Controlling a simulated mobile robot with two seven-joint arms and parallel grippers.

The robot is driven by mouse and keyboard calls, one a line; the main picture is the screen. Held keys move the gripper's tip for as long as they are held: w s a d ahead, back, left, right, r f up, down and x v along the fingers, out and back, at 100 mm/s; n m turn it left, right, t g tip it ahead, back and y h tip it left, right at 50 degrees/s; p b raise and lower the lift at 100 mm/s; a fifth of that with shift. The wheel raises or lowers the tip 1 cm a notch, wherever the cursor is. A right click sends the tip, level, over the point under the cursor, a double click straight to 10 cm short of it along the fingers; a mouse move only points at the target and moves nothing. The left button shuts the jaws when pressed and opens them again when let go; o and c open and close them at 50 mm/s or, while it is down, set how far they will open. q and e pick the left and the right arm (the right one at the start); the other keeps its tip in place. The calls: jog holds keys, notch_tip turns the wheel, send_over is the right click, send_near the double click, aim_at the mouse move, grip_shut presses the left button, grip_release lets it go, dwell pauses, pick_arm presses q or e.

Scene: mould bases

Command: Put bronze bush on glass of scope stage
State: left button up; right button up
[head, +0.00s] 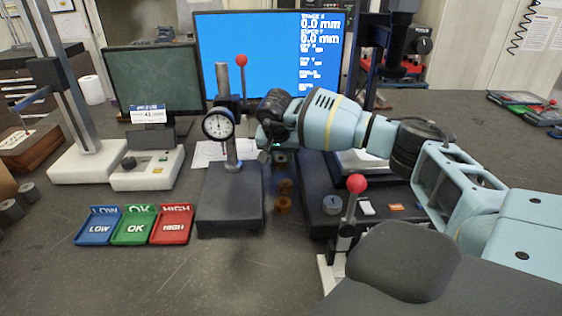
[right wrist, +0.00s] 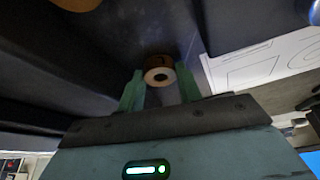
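A bronze bush (right wrist: 158,72), a short ring with a pale end face and dark hole, sits between the green fingertips of my right gripper (right wrist: 161,90). Both fingers appear to touch its sides. Whether it is clear of the table I cannot tell. My left gripper is out of view.
A dial gauge stand (head: 230,200) is close to the left of the bushes. A dark base (head: 318,187) and a red-knobbed lever (head: 356,184) are to the right. Blue, green and red trays (head: 134,238) lie at front left. The front middle of the table is clear.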

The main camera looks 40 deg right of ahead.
jog(key=c, duration=0.5)
jog(key=shift+r, duration=0.1)
notch_tip(320, 180, up, 28)
jog(key=shift+f, duration=0.1)
dwell(0.5)
